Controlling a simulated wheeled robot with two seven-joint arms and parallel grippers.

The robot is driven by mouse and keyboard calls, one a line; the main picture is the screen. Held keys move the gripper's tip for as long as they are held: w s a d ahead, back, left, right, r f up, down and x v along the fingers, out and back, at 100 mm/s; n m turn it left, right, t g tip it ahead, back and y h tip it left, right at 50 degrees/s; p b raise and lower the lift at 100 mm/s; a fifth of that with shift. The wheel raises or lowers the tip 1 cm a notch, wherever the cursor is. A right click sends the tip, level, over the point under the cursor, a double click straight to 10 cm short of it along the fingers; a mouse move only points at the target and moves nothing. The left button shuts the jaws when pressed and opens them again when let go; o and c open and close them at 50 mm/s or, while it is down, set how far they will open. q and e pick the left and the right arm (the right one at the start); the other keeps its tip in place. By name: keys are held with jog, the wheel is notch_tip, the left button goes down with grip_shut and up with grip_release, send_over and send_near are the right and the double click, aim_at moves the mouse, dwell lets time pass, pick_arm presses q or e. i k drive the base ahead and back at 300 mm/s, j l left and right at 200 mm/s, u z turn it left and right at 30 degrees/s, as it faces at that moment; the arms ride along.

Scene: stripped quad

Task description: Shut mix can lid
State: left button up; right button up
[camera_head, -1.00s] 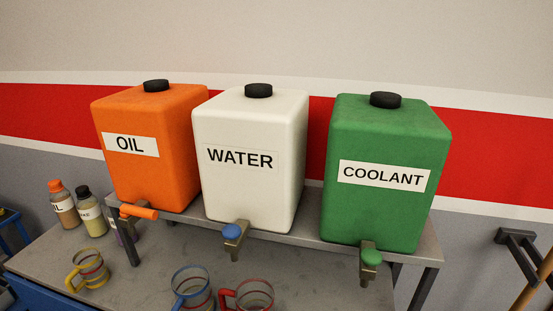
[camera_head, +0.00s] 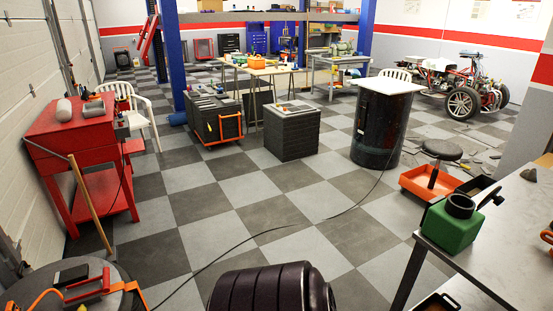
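A green can (camera_head: 453,226) with a thick black round collar (camera_head: 460,205) on top stands at the left end of the grey table at the right of the view. It is the likeliest mix can, but I see no label on it. A flat black piece (camera_head: 488,193) shows just behind the collar; I cannot tell whether it is a raised lid or a separate thing. Neither of my grippers is in view.
The grey table (camera_head: 520,215) fills the right edge. An orange tray (camera_head: 425,186) and a round stool (camera_head: 441,150) stand behind the can. A ribbed black object (camera_head: 270,289) is at bottom centre. A red cabinet (camera_head: 75,135) stands left. The checkered floor between is mostly clear, crossed by a cable.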

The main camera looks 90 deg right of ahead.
aim_at(498, 200)
jog(key=z, duration=4.2)
jog(key=i+l, duration=0.4)
jog(key=i+l+z, duration=0.1)
jog(key=i+l, duration=0.25)
jog(key=i, duration=0.25)
